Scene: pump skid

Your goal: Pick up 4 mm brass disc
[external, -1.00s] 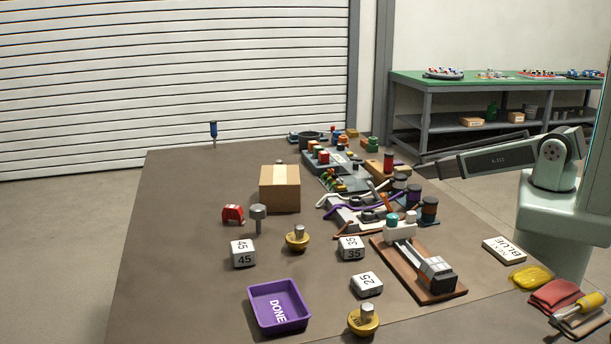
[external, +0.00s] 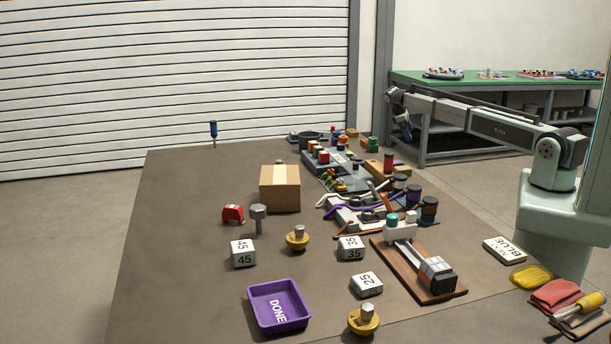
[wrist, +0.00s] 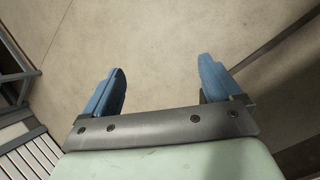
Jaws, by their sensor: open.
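Two brass discs with grey knobs on top are on the brown table in the external view. One brass disc (external: 297,243) sits near the middle. The other brass disc (external: 363,323), at the front edge of the picture, carries dark lettering too small to read surely, so I cannot tell which is the 4 mm one. My gripper (external: 405,128) is raised at the back right, far from both discs. In the wrist view my gripper (wrist: 161,78) has its blue fingers wide apart with only bare floor between them.
The table's left side is clear.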

